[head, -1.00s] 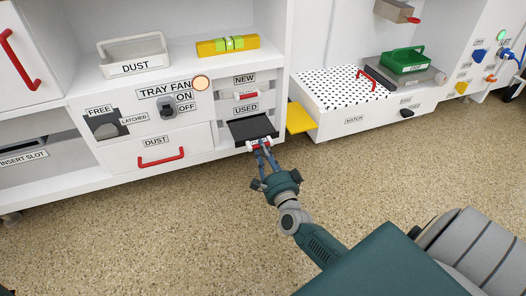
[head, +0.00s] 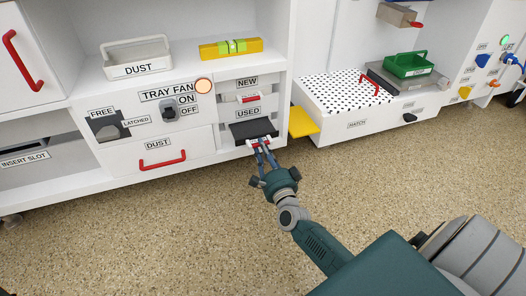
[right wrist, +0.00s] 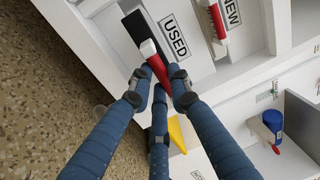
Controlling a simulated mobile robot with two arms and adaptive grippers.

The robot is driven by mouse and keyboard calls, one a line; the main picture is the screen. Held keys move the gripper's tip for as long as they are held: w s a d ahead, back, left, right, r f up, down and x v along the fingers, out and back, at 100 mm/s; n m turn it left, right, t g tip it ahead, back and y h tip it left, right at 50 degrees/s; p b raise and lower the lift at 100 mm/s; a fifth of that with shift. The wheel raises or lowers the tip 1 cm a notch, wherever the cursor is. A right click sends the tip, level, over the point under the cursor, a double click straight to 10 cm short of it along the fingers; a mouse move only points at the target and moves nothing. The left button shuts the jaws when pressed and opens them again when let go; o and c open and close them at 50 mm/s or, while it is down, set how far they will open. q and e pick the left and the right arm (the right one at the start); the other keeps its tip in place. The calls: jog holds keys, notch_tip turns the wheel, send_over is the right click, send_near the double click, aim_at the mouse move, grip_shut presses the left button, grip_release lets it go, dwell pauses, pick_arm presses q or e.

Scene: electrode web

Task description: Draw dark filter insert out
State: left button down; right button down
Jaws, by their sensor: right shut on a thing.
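The dark filter insert (head: 253,130) sits partly out of the slot under the USED label in the white cabinet. Its flat dark top shows in front of the cabinet face. In the right wrist view the dark insert (right wrist: 143,31) shows beside the USED label, with a red and white handle (right wrist: 156,65) at its near end. My right gripper (head: 261,146) is shut on this handle, and its fingers are on both sides of it in the right wrist view (right wrist: 160,80). The insert's rear is hidden in the slot. My left gripper is not in view.
Another insert with a red handle (head: 250,98) is in the NEW slot above. A yellow plate (head: 303,122) sticks out just right of the USED slot. The floor in front is clear.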

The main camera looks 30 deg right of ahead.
aim_at(254, 132)
jog(key=shift+b+x, duration=0.95)
jog(key=shift+x, duration=1.35)
jog(key=shift+f+b+x, duration=0.2)
jog(key=shift+b+x, duration=0.45)
jog(key=shift+x, duration=0.5)
jog(key=shift+f+b+x, duration=0.2)
jog(key=shift+b+x, duration=0.4)
jog(key=shift+x, duration=0.55)
jog(key=c, duration=1.5)
grip_release()
jog(key=shift+c, duration=0.2)
